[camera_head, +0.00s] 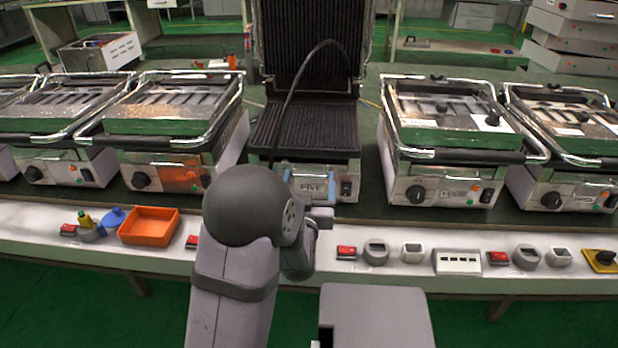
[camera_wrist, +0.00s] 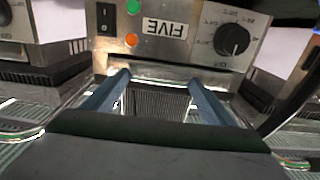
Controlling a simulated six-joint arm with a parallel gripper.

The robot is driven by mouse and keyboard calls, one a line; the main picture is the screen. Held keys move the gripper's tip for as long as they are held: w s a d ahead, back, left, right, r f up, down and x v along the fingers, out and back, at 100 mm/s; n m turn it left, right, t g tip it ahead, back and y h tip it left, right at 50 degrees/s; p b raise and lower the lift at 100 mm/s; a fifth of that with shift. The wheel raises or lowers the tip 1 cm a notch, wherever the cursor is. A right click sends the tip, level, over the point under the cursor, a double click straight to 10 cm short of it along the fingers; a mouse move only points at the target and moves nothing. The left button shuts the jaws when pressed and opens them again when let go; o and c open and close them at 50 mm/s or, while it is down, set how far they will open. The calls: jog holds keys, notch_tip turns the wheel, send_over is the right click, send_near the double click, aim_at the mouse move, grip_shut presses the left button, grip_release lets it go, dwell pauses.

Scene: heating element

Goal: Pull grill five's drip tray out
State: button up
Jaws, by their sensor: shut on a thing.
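Grill five (camera_head: 305,130) stands in the middle of the bench with its lid raised and its ribbed lower plate bare. Its front panel with the FIVE label shows upside down in the wrist view (camera_wrist: 165,28). My gripper (camera_wrist: 158,80) is at the front of this grill, its two blue fingers apart around the steel front piece (camera_wrist: 155,73) that I take as the drip tray. It is shut on that piece. How far the tray stands out cannot be told.
Other grills with closed lids stand close on both sides, such as grill four (camera_head: 445,150) at the right. An orange bin (camera_head: 149,226) lies on the white front ledge at the left. Red switches and grey sockets line the ledge. A black cable arches over grill five.

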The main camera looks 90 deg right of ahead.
jog(key=a, duration=0.4)
jog(key=shift+w+a, duration=0.15)
jog(key=o, duration=1.3)
jog(key=shift+r, duration=0.1)
notch_tip(320, 180, up, 10)
jog(key=shift+f+p, duration=0.1)
jog(key=shift+p, duration=1.05)
